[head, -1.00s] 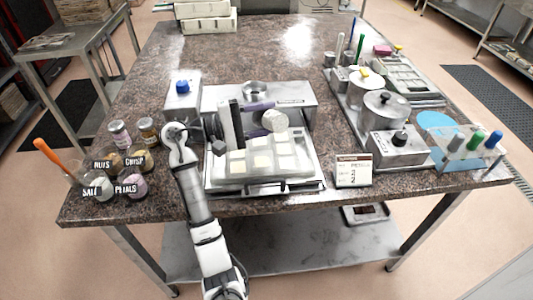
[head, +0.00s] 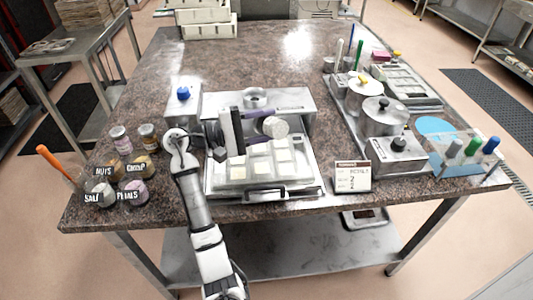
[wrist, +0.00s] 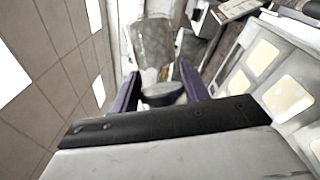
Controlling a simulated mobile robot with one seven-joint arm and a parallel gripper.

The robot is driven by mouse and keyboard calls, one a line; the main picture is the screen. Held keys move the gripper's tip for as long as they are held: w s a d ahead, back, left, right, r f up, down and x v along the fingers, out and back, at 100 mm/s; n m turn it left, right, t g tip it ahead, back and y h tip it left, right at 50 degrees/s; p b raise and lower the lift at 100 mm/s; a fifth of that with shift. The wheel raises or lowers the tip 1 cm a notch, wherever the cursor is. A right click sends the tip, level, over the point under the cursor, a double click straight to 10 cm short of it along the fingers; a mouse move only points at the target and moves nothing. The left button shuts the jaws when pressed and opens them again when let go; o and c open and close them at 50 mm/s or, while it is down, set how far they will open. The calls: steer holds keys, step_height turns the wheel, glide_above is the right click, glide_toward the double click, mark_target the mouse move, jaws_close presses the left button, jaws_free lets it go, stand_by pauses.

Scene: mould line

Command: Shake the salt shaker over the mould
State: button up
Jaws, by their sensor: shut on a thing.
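The salt shaker, a short whitish cylinder (head: 276,127), is held tipped on its side above the back part of the mould. My gripper (head: 264,128) has its purple fingers closed on it. In the wrist view my gripper (wrist: 161,88) shows both fingers with a dark round part of the shaker (wrist: 163,91) between them. The mould (head: 262,166) is a pale tray of square cavities with cream pieces in several of them. It lies below the gripper, and its edge (wrist: 240,75) shows at the right of the wrist view. Whether grains are falling cannot be seen.
Labelled bowls, including salt (head: 101,193) and petals (head: 133,193), stand at the left with two small jars (head: 120,139) behind. A sign (head: 352,176) stands right of the mould. Pots (head: 384,118) and a tool rack (head: 465,155) fill the right side.

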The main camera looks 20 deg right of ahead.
steer(key=shift+r, duration=1.05)
step_height(320, 180, down, 5)
steer(key=shift+s+a+r+b, duration=0.1)
steer(key=shift+s+r+b, duration=0.1)
steer(key=shift+b, duration=1)
steer(key=shift+r, duration=0.25)
steer(key=shift+w+r+p, duration=0.2)
steer(key=shift+r+p, duration=0.8)
steer(key=shift+p, duration=0.25)
steer(key=shift+w+r, duration=0.15)
steer(key=shift+r, duration=0.9)
steer(key=shift+f+m+b, duration=0.1)
steer(key=shift+m+b, duration=0.2)
steer(key=shift+b, duration=0.1)
